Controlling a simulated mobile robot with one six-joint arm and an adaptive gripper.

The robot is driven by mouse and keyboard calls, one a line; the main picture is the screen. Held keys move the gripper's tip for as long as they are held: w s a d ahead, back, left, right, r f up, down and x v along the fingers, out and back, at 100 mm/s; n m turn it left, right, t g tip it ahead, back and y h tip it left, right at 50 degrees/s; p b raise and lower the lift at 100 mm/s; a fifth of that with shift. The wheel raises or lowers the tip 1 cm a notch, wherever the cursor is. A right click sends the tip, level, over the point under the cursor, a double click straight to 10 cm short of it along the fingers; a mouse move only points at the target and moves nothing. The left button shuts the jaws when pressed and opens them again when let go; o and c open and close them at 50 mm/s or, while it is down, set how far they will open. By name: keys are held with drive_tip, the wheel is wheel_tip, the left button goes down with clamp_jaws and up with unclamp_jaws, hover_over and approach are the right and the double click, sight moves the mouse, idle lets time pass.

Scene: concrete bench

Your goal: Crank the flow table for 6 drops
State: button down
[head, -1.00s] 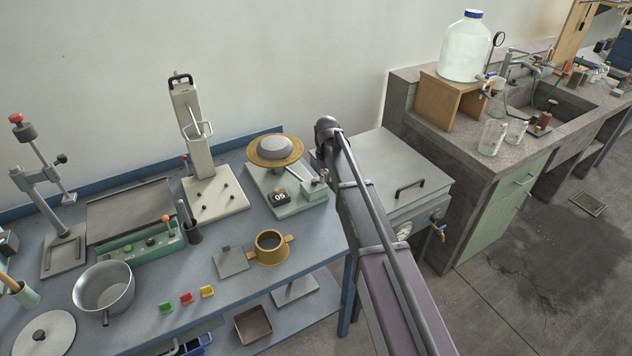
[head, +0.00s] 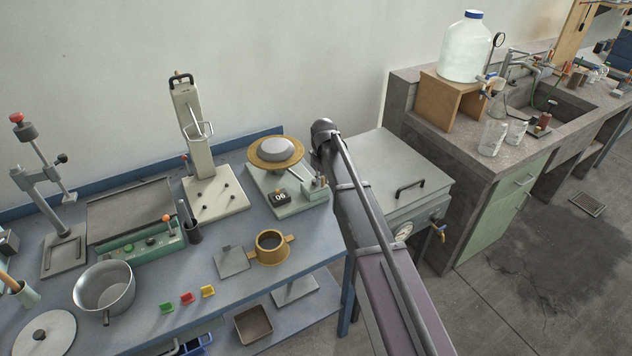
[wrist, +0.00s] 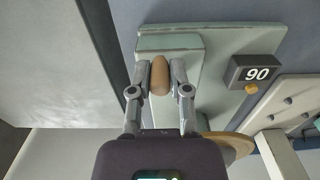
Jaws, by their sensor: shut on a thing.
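The flow table has a pale green base (head: 262,190) and a round brass top (head: 252,157) at the back right of the blue bench. A grey rounded mound (head: 278,147) sits on the brass top. The black counter (head: 279,197) on the base reads 06. In the wrist view the counter (wrist: 254,72) appears upside down. My gripper (wrist: 160,68) is shut on the tan crank handle (wrist: 159,80), one finger on each side. The brass top (wrist: 232,143) shows partly behind my gripper there. My arm hides most of the gripper in the head view.
A brass mould with two lugs (head: 271,248) and a flat grey plate (head: 231,261) lie in front of the flow table. A tall white press (head: 204,190) stands to its left. A grey lidded box (head: 391,170) stands right of the bench.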

drive_tip(key=shift+s, duration=0.1)
drive_tip(key=shift+s+a, duration=0.4)
drive_tip(key=c, duration=0.5)
unclamp_jaws()
wheel_tip(320, 180, up, 7)
drive_tip(key=p, duration=0.7)
drive_tip(key=shift+w, duration=0.1)
